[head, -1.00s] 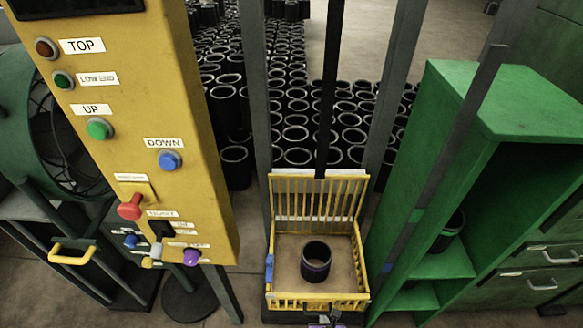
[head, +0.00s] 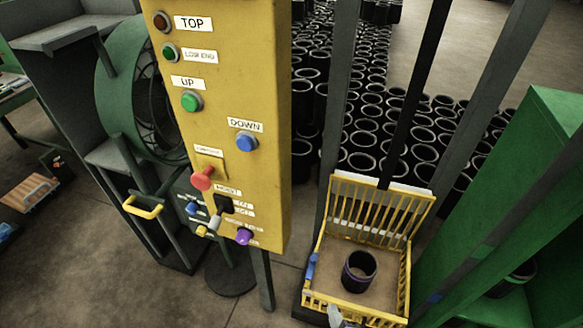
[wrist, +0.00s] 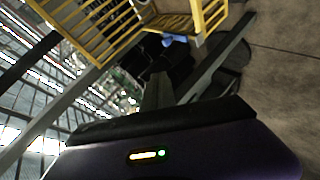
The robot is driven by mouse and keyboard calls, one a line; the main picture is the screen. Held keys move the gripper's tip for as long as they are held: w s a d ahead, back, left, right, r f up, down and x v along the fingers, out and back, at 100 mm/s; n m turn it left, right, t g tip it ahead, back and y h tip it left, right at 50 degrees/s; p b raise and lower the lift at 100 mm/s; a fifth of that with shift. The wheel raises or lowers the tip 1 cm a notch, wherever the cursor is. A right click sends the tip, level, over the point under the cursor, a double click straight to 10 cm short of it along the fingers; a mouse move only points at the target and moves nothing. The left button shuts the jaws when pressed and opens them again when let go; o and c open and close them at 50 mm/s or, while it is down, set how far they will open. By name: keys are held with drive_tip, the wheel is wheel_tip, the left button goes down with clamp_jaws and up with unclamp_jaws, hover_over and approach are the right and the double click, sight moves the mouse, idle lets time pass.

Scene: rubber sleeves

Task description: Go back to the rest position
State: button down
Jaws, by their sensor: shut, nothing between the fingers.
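My gripper (wrist: 157,92) shows in the wrist view as a dark purple housing with a small lit indicator and narrow grey fingers beyond it. It is shut and holds nothing. In the head view, a black rubber sleeve (head: 359,271) stands upright on the brown floor of a yellow barred cage (head: 406,246). The cage also shows at the top of the wrist view (wrist: 181,22), apart from the fingers. A small grey piece shows at the bottom edge of the head view by the cage's front; I cannot tell what it is.
A yellow control panel (head: 238,85) with labelled buttons stands left of the cage. A green fan (head: 118,75) is behind it. Many black sleeves (head: 368,139) stand beyond grey posts. A green cabinet (head: 545,125) is on the right. Floor (head: 80,270) at the lower left is mostly clear.

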drive_tip(key=s+d+r+m+t, duration=0.1)
drive_tip(key=s+r+m, duration=0.3)
drive_tip(key=s+r, duration=0.5)
drive_tip(key=s+d+r+m+t+h, duration=0.1)
drive_tip(key=s+d+r+m, duration=0.3)
drive_tip(key=s+r, duration=0.5)
drive_tip(key=s+d+r+m, duration=0.3)
drive_tip(key=s+r+m, duration=0.3)
drive_tip(key=s+r, duration=0.4)
drive_tip(key=shift+r+t+h, duration=0.3)
drive_tip(key=shift+r+t, duration=0.1)
drive_tip(key=shift+r, duration=2.85)
